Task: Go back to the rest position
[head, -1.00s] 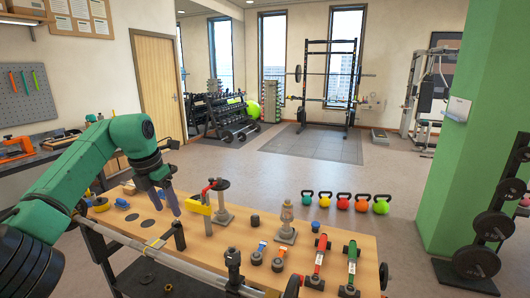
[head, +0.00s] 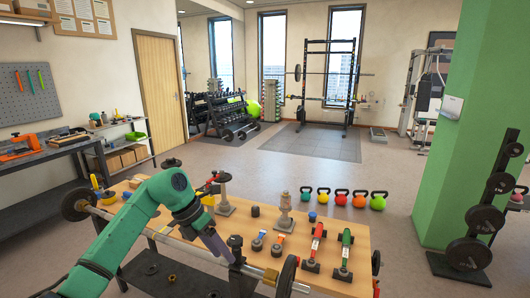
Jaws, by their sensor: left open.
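My left arm comes in from the lower left, green with dark joints. Its left gripper (head: 221,248) points down and right, over the front edge of the wooden workbench (head: 362,246), near the barbell bar and a black upright post. I see nothing held in it. Its fingertips show small and lie close to the post; whether they touch it I cannot tell. My right gripper is out of view.
On the bench stand a grey pedestal figure (head: 285,212), a red-handled tool (head: 316,244) and a green-handled tool (head: 344,252). A barbell plate (head: 288,276) sits at the front edge. Several kettlebells (head: 342,198) stand on the floor behind. A green pillar (head: 455,130) rises at right.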

